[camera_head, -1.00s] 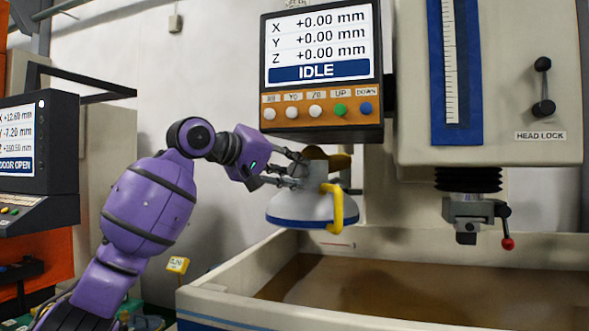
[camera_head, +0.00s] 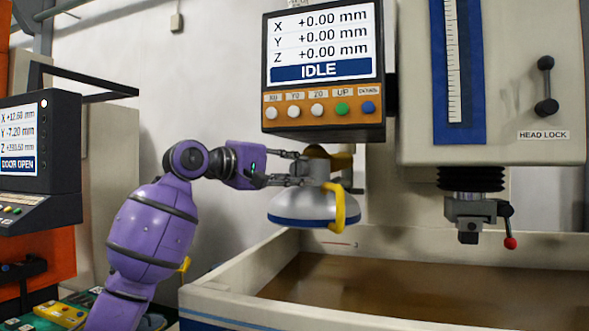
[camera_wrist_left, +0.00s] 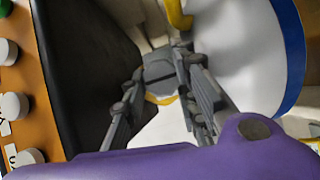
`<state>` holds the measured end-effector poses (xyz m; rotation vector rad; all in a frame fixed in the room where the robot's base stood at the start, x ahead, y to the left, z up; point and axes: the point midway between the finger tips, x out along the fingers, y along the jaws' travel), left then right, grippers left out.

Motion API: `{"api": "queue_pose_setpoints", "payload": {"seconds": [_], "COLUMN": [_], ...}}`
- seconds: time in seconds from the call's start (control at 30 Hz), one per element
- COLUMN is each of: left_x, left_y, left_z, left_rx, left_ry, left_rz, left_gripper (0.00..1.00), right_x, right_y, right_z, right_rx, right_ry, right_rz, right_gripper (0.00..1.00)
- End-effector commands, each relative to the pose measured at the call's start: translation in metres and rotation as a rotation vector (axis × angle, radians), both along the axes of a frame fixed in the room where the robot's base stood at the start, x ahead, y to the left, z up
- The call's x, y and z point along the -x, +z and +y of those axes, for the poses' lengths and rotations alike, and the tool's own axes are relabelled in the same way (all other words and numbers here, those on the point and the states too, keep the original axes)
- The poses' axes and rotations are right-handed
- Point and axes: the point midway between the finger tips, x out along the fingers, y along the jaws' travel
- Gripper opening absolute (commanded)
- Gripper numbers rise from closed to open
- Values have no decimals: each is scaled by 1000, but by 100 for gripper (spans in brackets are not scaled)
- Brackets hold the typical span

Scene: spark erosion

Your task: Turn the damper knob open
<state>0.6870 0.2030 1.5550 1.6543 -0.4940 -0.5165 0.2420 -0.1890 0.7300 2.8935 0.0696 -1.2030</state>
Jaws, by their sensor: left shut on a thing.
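The fume hood (camera_head: 300,207) hangs below the control panel, white-grey with a blue rim and a yellow handle (camera_head: 339,207) at its front. My left gripper (camera_head: 318,170) reaches in from the left at the top of the hood, its fingers nearly level. In the left wrist view my left gripper (camera_wrist_left: 160,68) is shut on a grey block-like piece (camera_wrist_left: 160,72), which I take as the damper knob. The fingers largely hide it in the head view, so its turn angle cannot be told. My right gripper is not in view.
The control panel (camera_head: 322,117) with its screen and buttons hangs close above the fingers. The tank (camera_head: 225,297) stands below the hood. The machine head with its chuck (camera_head: 470,210) is on the right. White wall lies behind the arm.

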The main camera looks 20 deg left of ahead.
Motion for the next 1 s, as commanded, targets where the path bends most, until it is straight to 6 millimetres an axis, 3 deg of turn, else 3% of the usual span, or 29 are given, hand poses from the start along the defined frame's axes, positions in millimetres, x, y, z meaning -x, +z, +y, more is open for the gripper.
{"api": "queue_pose_setpoints", "payload": {"seconds": [0.27,0.3,0.4,0.77,1.0], "left_x": [2,2,2,4,36], "left_y": [7,7,6,3,5], "left_z": [1,1,1,3,27], "left_rx": [3,3,3,0,-2], "left_ry": [1,1,1,1,3], "left_rz": [-13,-13,-12,-5,-8], "left_gripper": [1,32,43,43,43], "right_x": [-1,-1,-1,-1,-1], "right_y": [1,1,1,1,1], "right_z": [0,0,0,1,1], "right_rx": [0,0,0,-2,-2], "right_ry": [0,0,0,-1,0], "right_rz": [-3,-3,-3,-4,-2], "right_gripper": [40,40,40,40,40]}}
